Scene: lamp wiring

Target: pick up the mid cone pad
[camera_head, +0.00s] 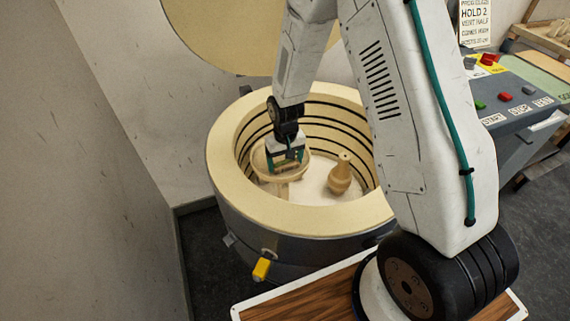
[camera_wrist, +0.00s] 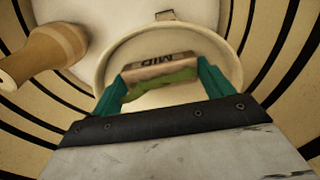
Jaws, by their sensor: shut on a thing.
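The mid cone pad (camera_wrist: 158,66) is a small tan block marked MID, with a green slumped piece along its near side. It sits between the teal fingers of my gripper (camera_wrist: 162,80) in the wrist view, and the fingers are shut on it. In the head view my gripper (camera_head: 286,160) reaches down into the open round kiln, at a pale wide bowl (camera_head: 262,165). In the wrist view the bowl (camera_wrist: 103,62) lies behind the pad. I cannot tell whether the pad touches it. The pad is not clear in the head view.
The kiln's thick cream rim (camera_head: 225,165) and ridged wall surround my gripper. A tan vase (camera_head: 341,176) stands on the kiln floor right of the bowl; it also shows in the wrist view (camera_wrist: 42,55). The raised round lid (camera_head: 225,35) is behind. A control panel (camera_head: 505,105) stands right.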

